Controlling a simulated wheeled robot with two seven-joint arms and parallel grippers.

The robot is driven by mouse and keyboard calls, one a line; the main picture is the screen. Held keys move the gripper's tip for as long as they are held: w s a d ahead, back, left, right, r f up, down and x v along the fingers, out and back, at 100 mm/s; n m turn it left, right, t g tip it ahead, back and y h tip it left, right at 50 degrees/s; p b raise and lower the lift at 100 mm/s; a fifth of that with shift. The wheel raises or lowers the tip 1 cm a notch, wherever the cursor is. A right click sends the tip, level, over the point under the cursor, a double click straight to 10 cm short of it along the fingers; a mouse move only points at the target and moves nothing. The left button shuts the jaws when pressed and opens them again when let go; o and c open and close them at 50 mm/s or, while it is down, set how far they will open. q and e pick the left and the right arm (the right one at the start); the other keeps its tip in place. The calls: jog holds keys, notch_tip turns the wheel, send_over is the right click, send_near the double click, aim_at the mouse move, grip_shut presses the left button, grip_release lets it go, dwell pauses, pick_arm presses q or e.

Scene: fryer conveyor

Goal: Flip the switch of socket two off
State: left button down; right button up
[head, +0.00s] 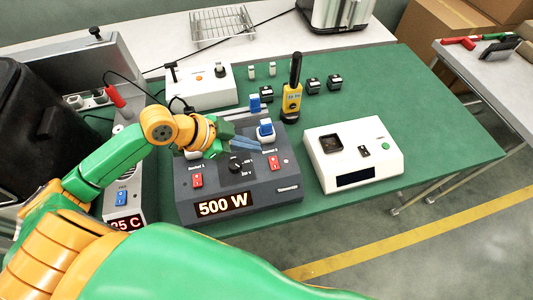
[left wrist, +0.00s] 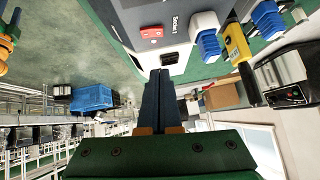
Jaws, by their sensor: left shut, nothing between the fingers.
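The dark grey power box (head: 238,193) stands on the green mat with a lit "500 W" display. The socket two switch (head: 273,161) is a red rocker on its right side; a red switch also shows in the left wrist view (left wrist: 151,33). A second red switch (head: 196,180) is by the socket one label. A white and blue plug (head: 265,131) sits behind the socket two switch. My left gripper (head: 258,145) is shut and empty, its blue-grey fingers just above the box, behind and left of the socket two switch. Contact cannot be told. My right gripper is not in view.
A black knob (head: 237,166) lies between the switches. A white device (head: 354,157) stands to the right, a yellow tester (head: 291,98) behind. A white box (head: 201,89) is at the back left. The mat's right part (head: 445,150) is clear.

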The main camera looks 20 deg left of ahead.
aim_at(277, 158)
pick_arm(q)
jog(key=x, duration=0.6)
jog(key=shift+d+r+p, duration=0.1)
jog(key=shift+r+p, duration=0.05)
jog(key=shift+p, duration=0.25)
notch_tip(277, 158, down, 4)
jog(key=shift+w+r, duration=0.1)
jog(key=shift+r, duration=0.1)
jog(key=shift+a+f, duration=0.25)
jog(key=shift+f, duration=0.05)
jog(key=shift+w, duration=0.1)
